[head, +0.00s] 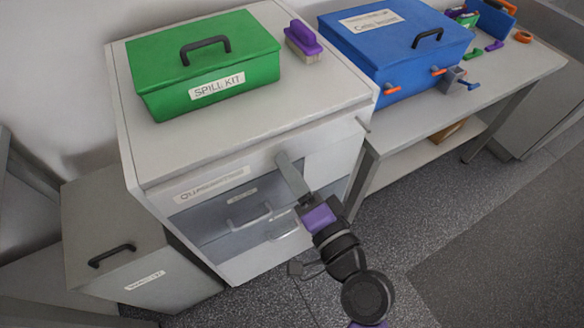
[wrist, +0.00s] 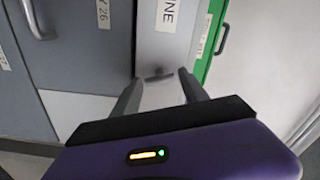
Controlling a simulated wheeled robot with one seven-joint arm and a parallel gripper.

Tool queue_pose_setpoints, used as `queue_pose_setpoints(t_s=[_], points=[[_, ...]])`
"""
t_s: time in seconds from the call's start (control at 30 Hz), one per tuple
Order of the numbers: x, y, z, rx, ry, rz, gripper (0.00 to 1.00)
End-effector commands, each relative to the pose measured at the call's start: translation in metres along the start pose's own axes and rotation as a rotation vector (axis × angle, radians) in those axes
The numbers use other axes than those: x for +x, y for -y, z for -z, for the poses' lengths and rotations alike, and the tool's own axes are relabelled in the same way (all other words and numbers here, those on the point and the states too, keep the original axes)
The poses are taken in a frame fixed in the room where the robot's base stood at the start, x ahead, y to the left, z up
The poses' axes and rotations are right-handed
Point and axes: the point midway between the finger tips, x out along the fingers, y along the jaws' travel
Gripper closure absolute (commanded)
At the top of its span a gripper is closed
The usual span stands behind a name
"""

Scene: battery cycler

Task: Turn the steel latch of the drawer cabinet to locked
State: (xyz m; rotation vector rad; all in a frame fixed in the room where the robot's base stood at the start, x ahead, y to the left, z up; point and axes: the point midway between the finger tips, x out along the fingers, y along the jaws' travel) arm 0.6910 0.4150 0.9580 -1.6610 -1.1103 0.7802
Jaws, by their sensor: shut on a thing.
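The drawer cabinet (head: 300,85) is white with a glazed grey front and a quarantine label on its top strip. My gripper (head: 284,160) is at the right part of that strip in the head view. In the wrist view, the steel latch (wrist: 158,77) is a small dark bar on the strip, between the fingertips of my gripper (wrist: 160,82). It lies across the gap, and the jaws are shut on it. The fingers hide the latch in the head view, so its lock position cannot be told there.
A green spill kit (head: 205,70) and a purple brush (head: 303,38) stand on the cabinet. A blue case (head: 395,45) stands on the bench to the right. A grey bin (head: 130,240) stands at the left. The floor (head: 400,220) in front is open.

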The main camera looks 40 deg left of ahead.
Motion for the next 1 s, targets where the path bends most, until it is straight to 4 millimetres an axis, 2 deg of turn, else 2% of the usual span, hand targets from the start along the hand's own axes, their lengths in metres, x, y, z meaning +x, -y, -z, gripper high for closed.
queue_pose_setpoints(t_s=[0.43, 1.0], points=[[-0.0008, -0.0007, 0.0007, 0.291, -0.001, -0.003, 0.89], [-0.0006, -0.0020, 0.0001, 0.365, -0.001, -0.003, 0.89]])
